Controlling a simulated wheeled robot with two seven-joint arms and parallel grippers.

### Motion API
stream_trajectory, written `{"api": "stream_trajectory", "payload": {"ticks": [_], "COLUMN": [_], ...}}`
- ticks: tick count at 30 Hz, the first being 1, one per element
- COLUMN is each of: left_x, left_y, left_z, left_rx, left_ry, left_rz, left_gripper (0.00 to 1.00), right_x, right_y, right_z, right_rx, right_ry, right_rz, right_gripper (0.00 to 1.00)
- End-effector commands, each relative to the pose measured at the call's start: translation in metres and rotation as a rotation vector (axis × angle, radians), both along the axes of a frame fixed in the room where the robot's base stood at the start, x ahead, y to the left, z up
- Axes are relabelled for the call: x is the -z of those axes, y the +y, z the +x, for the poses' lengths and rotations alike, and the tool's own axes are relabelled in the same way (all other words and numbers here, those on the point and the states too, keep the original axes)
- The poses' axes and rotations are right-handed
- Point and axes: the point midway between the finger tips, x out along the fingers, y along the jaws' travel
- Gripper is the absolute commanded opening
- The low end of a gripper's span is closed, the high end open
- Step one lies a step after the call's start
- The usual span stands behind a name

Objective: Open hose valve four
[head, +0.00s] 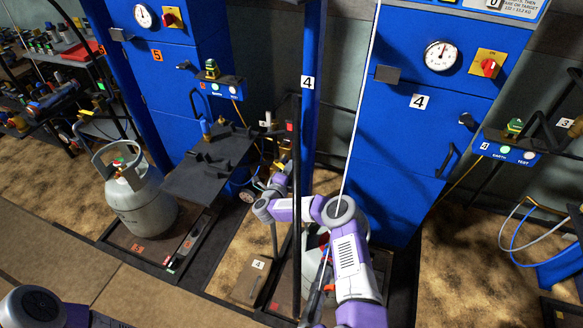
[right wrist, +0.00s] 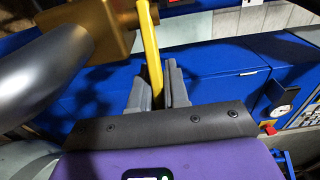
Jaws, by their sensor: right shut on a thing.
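The hose valve shows in the right wrist view as a brass body (right wrist: 84,30) with a long yellow lever (right wrist: 151,45). My right gripper (right wrist: 157,76) is shut on the yellow lever, with one grey finger on each side of it. In the head view my right arm bends left at station 4, past a dark vertical pole, and the valve cannot be made out clearly. The lever's exact angle to the hose is hard to tell. Only part of my left arm shows at the bottom left of the head view; its gripper is out of frame.
The blue scale cabinet 4 (head: 405,130) stands behind my right arm, beside a blue post (head: 313,60). A grey gas cylinder (head: 140,196) stands on scale 5 at left. A dark tray (head: 195,183) juts out beside it. A grey pipe (right wrist: 40,78) passes close to my right gripper.

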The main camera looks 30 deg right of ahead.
Motion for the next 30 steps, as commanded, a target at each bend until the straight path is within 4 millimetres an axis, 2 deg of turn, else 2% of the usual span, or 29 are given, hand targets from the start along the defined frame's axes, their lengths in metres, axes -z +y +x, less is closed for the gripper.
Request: {"api": "stream_trajectory", "payload": {"ticks": [7,20,21,24,25,30], "left_x": [0.0034,0.0034,0.0034,0.0034,0.0035,0.0035], "left_y": [0.0000,0.0000,0.0000,0.0000,0.0000,0.0000], "left_z": [0.0000,0.0000,0.0000,0.0000,0.0000,0.0000], "left_rx": [0.000,0.000,0.000,0.000,0.000,0.000], "left_ry": [0.000,0.000,0.000,0.000,0.000,0.000], "left_rz": [0.000,0.000,0.000,0.000,0.000,0.000], "left_gripper": [0.43,0.43,0.43,0.43,0.43,0.43], "right_x": [0.0006,0.0000,0.0000,0.0000,0.0000,-0.0001], "right_y": [0.0034,0.0034,0.0034,0.0034,0.0035,0.0037], "right_z": [-0.0021,-0.0026,-0.0026,-0.0026,-0.0025,-0.0023], "right_rx": [0.071,0.083,0.083,0.082,0.082,0.081], "right_ry": [0.001,0.000,0.000,-0.001,-0.001,0.000], "right_rz": [-0.001,-0.001,-0.001,-0.001,-0.001,0.000], "right_gripper": [0.00,0.00,0.18,0.33,0.36,0.36]}}
